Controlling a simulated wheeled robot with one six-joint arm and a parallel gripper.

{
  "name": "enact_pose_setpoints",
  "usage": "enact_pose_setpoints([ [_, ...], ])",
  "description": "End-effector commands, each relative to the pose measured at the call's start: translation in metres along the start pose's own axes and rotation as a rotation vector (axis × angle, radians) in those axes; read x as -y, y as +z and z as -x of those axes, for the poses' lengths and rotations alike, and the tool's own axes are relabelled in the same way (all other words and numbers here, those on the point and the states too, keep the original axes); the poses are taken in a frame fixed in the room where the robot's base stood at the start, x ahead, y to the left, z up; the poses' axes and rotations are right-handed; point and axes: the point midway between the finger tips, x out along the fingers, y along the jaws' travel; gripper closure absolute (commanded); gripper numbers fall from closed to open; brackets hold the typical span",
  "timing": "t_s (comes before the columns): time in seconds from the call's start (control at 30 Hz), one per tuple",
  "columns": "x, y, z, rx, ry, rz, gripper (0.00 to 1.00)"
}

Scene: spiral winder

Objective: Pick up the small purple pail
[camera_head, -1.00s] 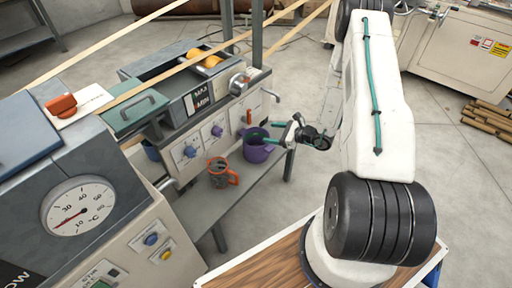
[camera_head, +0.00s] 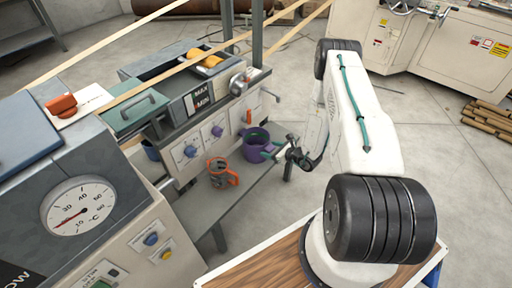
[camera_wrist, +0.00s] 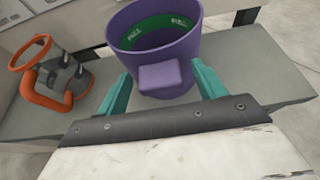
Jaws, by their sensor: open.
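The small purple pail (camera_head: 255,146) stands upright on the grey bench in front of the machine. In the wrist view the pail (camera_wrist: 165,79) shows a block-shaped lug on its near side and a green band with lettering inside. My gripper (camera_head: 273,151) is open beside the pail, on its right in the head view. In the wrist view my gripper's (camera_wrist: 160,90) two teal fingers are apart, one at each side of the pail's lower near part. The pail is not gripped. Whether a finger touches it I cannot tell.
An orange-handled grey mug (camera_head: 221,173) stands on the grey bench (camera_head: 235,198) left of the pail; the mug (camera_wrist: 52,75) is also left in the wrist view. The machine front (camera_head: 205,135) with knobs rises behind the pail. Open floor lies right of the bench.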

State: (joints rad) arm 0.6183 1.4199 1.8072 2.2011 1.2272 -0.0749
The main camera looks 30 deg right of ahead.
Motion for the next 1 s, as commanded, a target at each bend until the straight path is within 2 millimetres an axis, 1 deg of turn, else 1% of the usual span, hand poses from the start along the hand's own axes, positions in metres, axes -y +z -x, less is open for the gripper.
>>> enact_pose_setpoints([
  [0.03,0.0,0.0,-0.004,0.0,0.0,0.001,0.31],
  [0.2,0.001,0.0,-0.004,0.0,-0.001,0.0,0.31],
  [0.23,0.001,0.0,-0.004,0.0,-0.001,0.0,0.34],
  [0.27,0.0,0.0,-0.004,0.0,-0.001,0.0,0.42],
  [0.3,0.0,0.0,-0.004,0.0,-0.001,0.0,0.53],
  [0.37,0.0,0.0,-0.004,0.0,-0.001,0.0,0.7],
  [0.4,0.0,0.0,-0.004,0.0,-0.001,0.0,0.81],
  [0.7,0.001,0.001,-0.003,0.001,-0.001,0.0,0.82],
  [0.87,0.001,0.007,-0.001,0.001,-0.001,0.0,0.82],
  [0.97,0.001,0.016,0.004,0.001,-0.002,0.0,0.82],
  [1.0,0.001,0.01,0.012,-0.001,-0.003,-0.004,0.82],
])
